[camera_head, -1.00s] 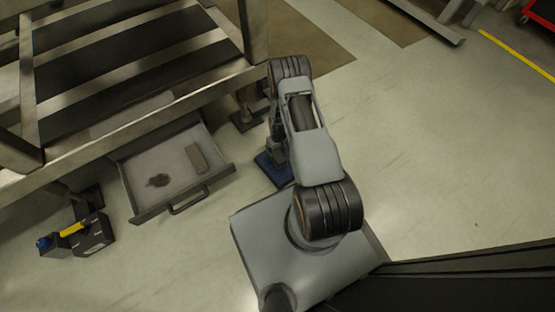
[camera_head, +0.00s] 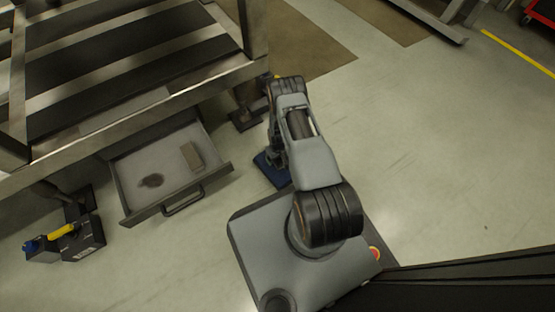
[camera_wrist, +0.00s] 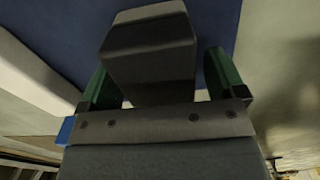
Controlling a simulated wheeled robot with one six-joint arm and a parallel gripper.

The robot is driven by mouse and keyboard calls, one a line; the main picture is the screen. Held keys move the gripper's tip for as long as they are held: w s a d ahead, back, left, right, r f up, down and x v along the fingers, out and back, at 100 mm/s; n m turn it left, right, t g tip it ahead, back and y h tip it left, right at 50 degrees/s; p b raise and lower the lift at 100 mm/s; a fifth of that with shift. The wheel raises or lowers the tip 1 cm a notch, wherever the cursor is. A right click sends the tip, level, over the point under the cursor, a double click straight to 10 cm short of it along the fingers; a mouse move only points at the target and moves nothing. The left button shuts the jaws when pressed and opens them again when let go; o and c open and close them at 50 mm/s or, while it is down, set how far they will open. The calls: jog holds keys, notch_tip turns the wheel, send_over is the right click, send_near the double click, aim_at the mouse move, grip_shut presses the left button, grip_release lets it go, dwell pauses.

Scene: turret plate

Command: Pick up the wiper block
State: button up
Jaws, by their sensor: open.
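In the wrist view a grey block (camera_wrist: 152,62), paler on one face, lies between the green fingers of my gripper (camera_wrist: 160,82). It may be the wiper block. The fingers stand apart on either side of it, with no clear contact. Behind it is a dark blue surface (camera_wrist: 65,32). In the head view my arm hides the gripper and that block, and part of a blue thing (camera_head: 268,170) shows low beside the arm. Another block, grey-brown (camera_head: 193,156), lies in the open drawer (camera_head: 216,175).
A dark round patch or flat thing (camera_head: 151,181) is in the drawer. The slatted metal bench (camera_head: 150,110) stands above it. A black case with a yellow part (camera_head: 82,242) is on the floor at left. The floor at right is open.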

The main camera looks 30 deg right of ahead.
jog(key=shift+c, duration=0.4)
jog(key=c, duration=1)
jog(key=shift+o, duration=0.2)
jog(key=shift+r+p, duration=0.3)
jog(key=shift+r, duration=0.1)
notch_tip(320, 180, up, 2)
jog(key=shift+r+p, duration=0.15)
jog(key=shift+p, duration=0.45)
jog(key=s+r+p, duration=0.1)
jog(key=r, duration=0.1)
jog(key=s+a+r+p, duration=0.1)
jog(key=s+r+p, duration=0.2)
jog(key=s+r, duration=0.1)
jog(key=r, duration=0.1)
jog(key=shift+a+p, duration=0.25)
jog(key=shift+p, duration=0.1)
jog(key=s+a+r+p, duration=0.2)
jog(key=s+r+p, duration=0.1)
jog(key=s, duration=0.5)
jog(key=shift+s+a, duration=0.25)
jog(key=shift+f, duration=0.1)
